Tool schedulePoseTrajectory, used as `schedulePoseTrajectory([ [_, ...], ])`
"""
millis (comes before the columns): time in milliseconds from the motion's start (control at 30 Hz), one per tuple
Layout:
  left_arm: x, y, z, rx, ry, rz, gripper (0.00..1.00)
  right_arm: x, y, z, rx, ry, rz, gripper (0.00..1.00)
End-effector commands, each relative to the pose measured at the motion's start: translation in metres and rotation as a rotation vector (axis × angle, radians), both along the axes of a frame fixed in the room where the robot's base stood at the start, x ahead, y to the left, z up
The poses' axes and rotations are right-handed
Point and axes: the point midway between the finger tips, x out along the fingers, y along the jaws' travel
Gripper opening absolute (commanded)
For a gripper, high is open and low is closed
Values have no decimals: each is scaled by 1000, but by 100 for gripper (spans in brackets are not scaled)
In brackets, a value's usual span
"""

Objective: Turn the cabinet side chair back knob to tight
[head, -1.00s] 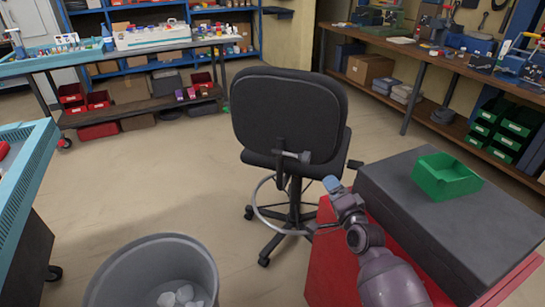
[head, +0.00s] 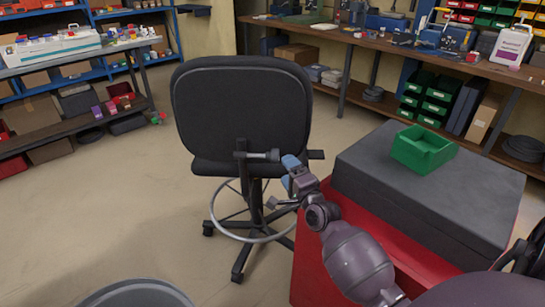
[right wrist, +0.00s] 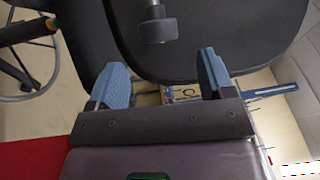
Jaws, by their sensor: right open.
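The black swivel chair (head: 240,105) stands with its back toward me, left of the red cabinet (head: 330,245). Its back knob (head: 272,155) is a dark knob at the end of a short horizontal bar low on the backrest. In the right wrist view the knob (right wrist: 160,28) is beyond the fingertips, between their two lines. My right gripper (head: 290,166) is just right of the knob in the head view. Its blue fingers (right wrist: 160,78) are spread and empty, apart from the knob. I cannot tell whether the knob is tight. My left gripper is not in view.
A green bin (head: 422,150) sits on the grey top (head: 430,195) of the red cabinet, close to my right arm. A grey waste bin (head: 138,292) stands at lower left. Workbenches line the back. Floor left of the chair is clear.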

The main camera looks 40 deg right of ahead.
Motion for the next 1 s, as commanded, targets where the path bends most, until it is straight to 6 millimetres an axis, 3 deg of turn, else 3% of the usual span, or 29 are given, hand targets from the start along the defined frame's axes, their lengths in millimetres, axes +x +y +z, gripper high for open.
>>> schedulePoseTrajectory([
  [300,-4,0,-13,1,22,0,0,47,-8,2,0,4,1,75],
  [500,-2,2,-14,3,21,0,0,66,-11,5,-1,3,1,75],
  [933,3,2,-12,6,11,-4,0,73,-12,7,-1,2,1,75],
  [1000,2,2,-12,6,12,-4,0,73,-12,7,-1,2,1,66],
])
